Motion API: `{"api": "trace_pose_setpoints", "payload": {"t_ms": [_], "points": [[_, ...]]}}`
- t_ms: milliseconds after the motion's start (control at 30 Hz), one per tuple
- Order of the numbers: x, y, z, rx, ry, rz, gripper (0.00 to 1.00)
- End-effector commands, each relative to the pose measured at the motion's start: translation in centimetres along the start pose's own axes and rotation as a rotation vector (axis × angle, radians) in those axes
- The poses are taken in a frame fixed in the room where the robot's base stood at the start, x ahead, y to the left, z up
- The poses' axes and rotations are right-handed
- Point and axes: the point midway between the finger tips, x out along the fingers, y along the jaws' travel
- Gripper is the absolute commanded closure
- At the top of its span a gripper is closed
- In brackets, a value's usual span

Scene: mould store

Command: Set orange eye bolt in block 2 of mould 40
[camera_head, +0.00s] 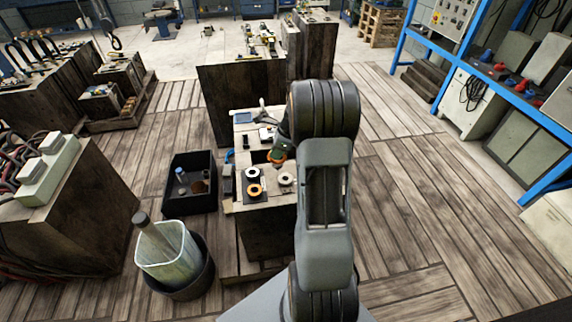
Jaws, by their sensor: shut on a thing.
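My gripper (281,147) is small in the head view, at the end of my arm and partly hidden by it. It is shut on what looks like the orange eye bolt (275,158), which shows as an orange patch just below it, over the top of a wooden block-like stand (268,230). Whether the bolt touches the surface below cannot be told. On the stand's near part lie a yellow-orange ring (254,190), a pale ring (253,172) and a white ring (286,179). No mould or block number is readable.
A black bin (188,205) and a bucket with a clear container (167,255) stand left of the stand. A tall wooden block (240,95) with parts on top is behind. Blue-framed shelving (480,70) is at the right. Plank floor (420,190) is free on the right.

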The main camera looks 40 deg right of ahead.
Motion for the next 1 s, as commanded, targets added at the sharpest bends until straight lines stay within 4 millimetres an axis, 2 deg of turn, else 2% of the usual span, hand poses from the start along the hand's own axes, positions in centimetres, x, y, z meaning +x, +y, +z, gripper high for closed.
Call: {"api": "trace_pose_setpoints", "payload": {"t_ms": [33, 100, 300, 567, 1000], "points": [[0.5, -0.6, -1.1, 0.069, -0.004, -0.038, 1.0], [0.2, -1.1, -1.8, 0.15, -0.007, -0.078, 1.0], [-0.3, -1.9, -2.8, 0.269, -0.009, -0.134, 1.0], [0.4, -2.0, -3.3, 0.283, -0.008, -0.14, 1.0], [3.4, -2.1, -4.5, 0.28, -0.008, -0.139, 1.0]]}}
